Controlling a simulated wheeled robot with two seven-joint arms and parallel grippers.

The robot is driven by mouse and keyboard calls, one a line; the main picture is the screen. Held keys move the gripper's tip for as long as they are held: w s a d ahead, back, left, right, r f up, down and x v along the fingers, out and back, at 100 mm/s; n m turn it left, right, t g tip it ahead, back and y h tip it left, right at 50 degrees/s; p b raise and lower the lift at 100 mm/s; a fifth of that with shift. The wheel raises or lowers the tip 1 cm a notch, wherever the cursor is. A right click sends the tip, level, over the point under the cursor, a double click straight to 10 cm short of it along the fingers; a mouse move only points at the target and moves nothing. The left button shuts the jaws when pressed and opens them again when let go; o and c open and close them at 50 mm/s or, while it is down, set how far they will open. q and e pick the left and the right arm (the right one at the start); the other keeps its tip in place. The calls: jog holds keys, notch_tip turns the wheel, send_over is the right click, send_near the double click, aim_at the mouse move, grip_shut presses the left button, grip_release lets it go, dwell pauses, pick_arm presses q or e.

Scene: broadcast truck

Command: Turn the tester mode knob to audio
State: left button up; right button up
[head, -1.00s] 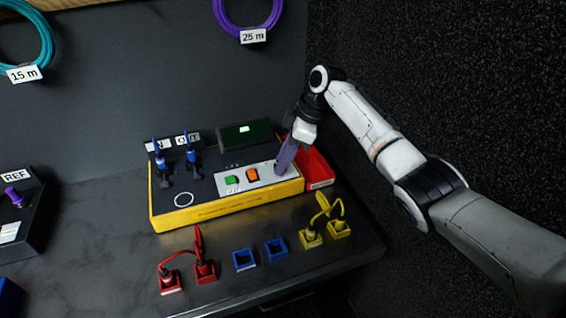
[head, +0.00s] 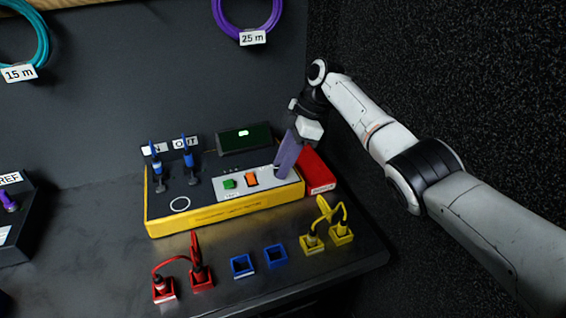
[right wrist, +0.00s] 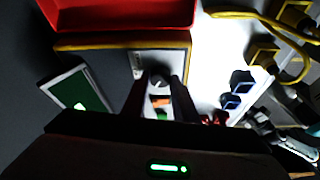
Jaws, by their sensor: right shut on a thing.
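The tester (head: 215,215) is a yellow-sided box with a dark top on the bench. A light panel (head: 228,194) on its top holds a green button (head: 229,184), an orange switch (head: 251,179) and, at the right end, the mode knob. My right gripper (head: 282,170) points down over that end and hides the knob in the head view. In the right wrist view the knob (right wrist: 158,80) shows between the fingertips of my right gripper (right wrist: 158,88), which are shut on it. The knob's setting and the labels are too small to read. My left gripper is not in view.
A red tray (head: 318,172) stands right beside the tester. Blue plugs (head: 157,168) stand upright on its left end, and a small screen (head: 244,138) is behind. Red plugs (head: 197,262), empty blue sockets (head: 242,265) and yellow plugs (head: 325,228) line the bench front.

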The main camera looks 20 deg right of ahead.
jog(key=o, duration=1.1)
jog(key=shift+c, duration=0.2)
jog(key=v, duration=1)
jog(key=shift+r, duration=0.15)
jog(key=shift+d, duration=0.1)
